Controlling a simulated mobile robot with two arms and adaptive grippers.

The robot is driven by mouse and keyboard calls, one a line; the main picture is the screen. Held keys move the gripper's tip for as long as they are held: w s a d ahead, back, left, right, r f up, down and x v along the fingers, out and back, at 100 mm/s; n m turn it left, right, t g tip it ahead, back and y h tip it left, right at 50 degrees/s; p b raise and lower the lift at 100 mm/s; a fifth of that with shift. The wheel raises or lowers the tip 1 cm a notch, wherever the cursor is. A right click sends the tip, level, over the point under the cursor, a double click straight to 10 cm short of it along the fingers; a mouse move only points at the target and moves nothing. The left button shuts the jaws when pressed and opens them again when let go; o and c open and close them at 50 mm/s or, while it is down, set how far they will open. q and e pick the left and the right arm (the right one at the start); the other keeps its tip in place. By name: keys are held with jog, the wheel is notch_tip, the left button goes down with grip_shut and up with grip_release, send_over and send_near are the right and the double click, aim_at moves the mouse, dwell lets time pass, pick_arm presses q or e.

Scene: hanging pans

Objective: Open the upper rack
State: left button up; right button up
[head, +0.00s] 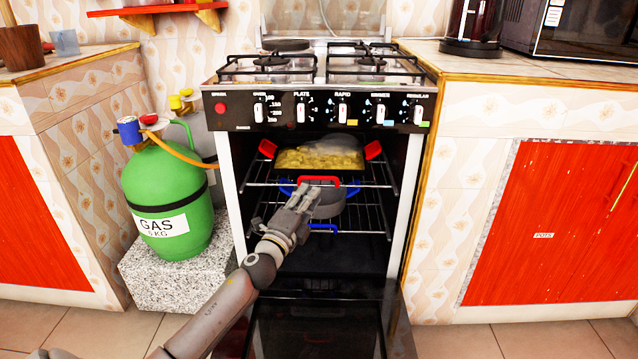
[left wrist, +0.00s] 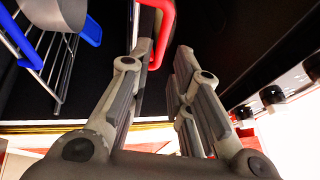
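The upper rack (head: 262,184) sits inside the open oven, with a red handle (head: 318,179) at its front. My left gripper (head: 304,196) reaches in from the lower left to just by this handle. In the left wrist view, my two fingers (left wrist: 166,60) are apart, and the red handle (left wrist: 168,22) shows at the fingertips, beside the left-hand finger and partly in the gap. I cannot tell whether they touch. A tray of yellow food (head: 320,160) with red grips is on the upper rack. My right gripper is not in view.
A lower rack (head: 371,217) with a blue front handle (head: 322,228) is below, with a grey pot (head: 328,205) above it. The oven door (head: 315,325) is folded down. A green gas bottle (head: 165,190) stands on a stone block at left.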

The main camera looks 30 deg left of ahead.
pick_arm(q)
jog(key=b+x, duration=0.1)
jog(key=x, duration=0.5)
jog(key=shift+w, duration=0.4)
grip_shut()
